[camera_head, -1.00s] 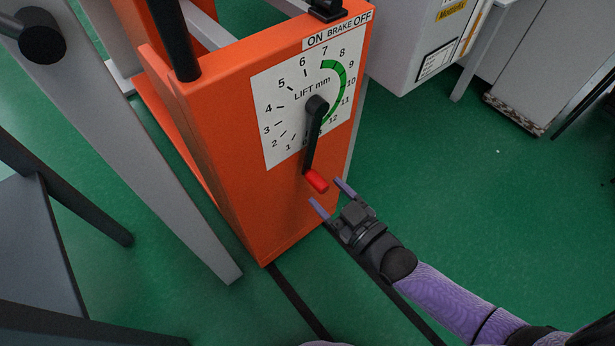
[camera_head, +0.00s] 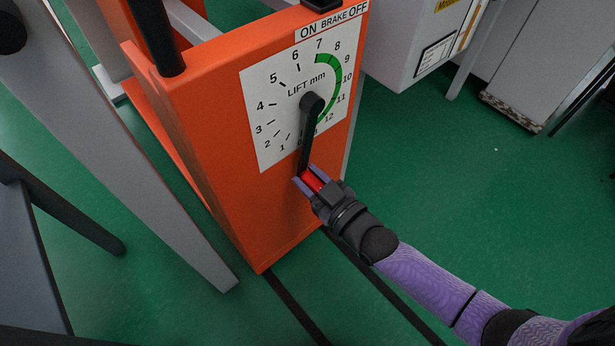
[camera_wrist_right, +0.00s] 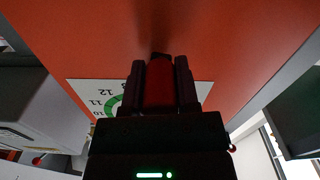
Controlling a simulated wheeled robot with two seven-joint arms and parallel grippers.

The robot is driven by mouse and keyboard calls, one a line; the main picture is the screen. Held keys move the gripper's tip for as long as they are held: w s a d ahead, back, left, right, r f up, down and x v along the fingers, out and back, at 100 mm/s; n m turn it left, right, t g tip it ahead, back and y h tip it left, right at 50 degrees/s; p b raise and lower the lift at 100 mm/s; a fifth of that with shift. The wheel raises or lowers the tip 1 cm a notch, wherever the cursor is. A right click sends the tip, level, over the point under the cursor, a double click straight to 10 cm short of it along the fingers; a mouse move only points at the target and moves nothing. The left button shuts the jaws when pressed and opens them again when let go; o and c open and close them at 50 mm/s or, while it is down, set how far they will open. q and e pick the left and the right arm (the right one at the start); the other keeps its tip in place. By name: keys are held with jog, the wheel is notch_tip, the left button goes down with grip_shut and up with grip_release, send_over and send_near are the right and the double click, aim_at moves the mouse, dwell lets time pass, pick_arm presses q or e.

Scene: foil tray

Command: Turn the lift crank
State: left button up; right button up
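The lift crank (camera_head: 309,135) is a black arm on the white dial (camera_head: 267,132) of an orange housing. It hangs down from its hub, over the low end of the scale near 0. Its red handle (camera_head: 312,181) sticks out at the lower end. My right gripper (camera_head: 305,177) is at the handle, one finger on each side, closed in on it. The right wrist view shows the red handle (camera_wrist_right: 160,85) between the two dark fingers, with no clear gap. My left gripper is not in view.
The orange housing (camera_head: 215,130) carries an ON BRAKE OFF label (camera_head: 332,22) on top. A grey slanted beam (camera_head: 130,170) stands at the left. A light grey cabinet (camera_head: 410,40) is at the back right. The green floor at right is open.

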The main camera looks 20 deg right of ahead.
grip_shut()
jog(key=shift+f, duration=0.1)
dwell(0.9)
